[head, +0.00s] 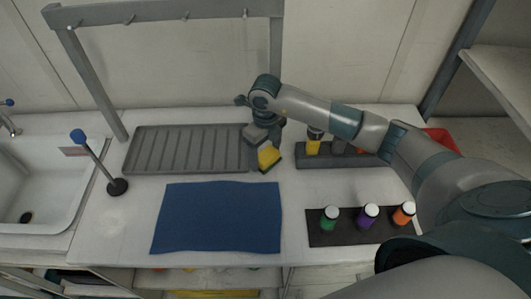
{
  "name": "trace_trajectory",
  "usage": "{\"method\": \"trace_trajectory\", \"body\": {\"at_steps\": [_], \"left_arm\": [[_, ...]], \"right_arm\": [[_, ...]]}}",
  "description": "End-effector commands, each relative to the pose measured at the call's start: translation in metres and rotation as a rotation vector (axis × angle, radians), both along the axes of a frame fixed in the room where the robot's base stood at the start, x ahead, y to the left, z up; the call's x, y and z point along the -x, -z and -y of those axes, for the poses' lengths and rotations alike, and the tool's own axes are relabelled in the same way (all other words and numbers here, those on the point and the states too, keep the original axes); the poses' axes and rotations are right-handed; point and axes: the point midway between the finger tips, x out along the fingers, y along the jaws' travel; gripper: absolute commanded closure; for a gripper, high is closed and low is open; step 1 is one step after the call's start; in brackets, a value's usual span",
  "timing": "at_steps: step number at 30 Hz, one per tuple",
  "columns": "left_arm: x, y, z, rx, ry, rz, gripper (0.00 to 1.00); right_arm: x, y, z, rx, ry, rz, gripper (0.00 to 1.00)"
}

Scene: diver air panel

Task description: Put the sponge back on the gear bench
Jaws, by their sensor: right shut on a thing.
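The sponge (268,157) is a small yellow block with a dark edge, in the middle of the head view. My right gripper (263,144) points down from the right arm and is shut on it; the fingers hide part of it. The sponge is tilted, beside the right end of the grey ribbed tray. I cannot tell whether it touches the surface below. The gear bench (220,270) is the white counter under these things. My left gripper is not in view.
A grey ribbed drain tray (185,148) lies at the back, a blue mat (218,217) in front of it. A dark strip (330,239) with three capped bottles and a grey rack (345,183) stand right. A blue-knobbed lever (117,186) and a sink (45,185) are left.

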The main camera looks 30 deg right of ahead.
Motion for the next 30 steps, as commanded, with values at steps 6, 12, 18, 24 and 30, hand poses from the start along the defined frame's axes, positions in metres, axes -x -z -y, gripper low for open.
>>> {"method": "trace_trajectory", "body": {"at_steps": [6, 12, 18, 24, 30], "left_arm": [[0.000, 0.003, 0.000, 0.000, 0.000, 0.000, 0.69], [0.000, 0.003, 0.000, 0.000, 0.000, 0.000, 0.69], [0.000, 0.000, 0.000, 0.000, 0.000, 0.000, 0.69], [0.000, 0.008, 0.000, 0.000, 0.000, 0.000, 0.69], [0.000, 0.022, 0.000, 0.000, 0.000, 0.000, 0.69]], "right_arm": [[0.000, 0.003, 0.000, 0.000, 0.000, 0.000, 0.26], [0.000, 0.002, 0.000, 0.000, 0.000, 0.000, 0.26], [0.000, 0.000, 0.000, 0.000, 0.000, 0.000, 0.26], [-0.002, -0.013, 0.001, 0.001, 0.000, 0.003, 0.26], [-0.002, -0.045, 0.001, 0.001, -0.001, 0.007, 0.26]]}}
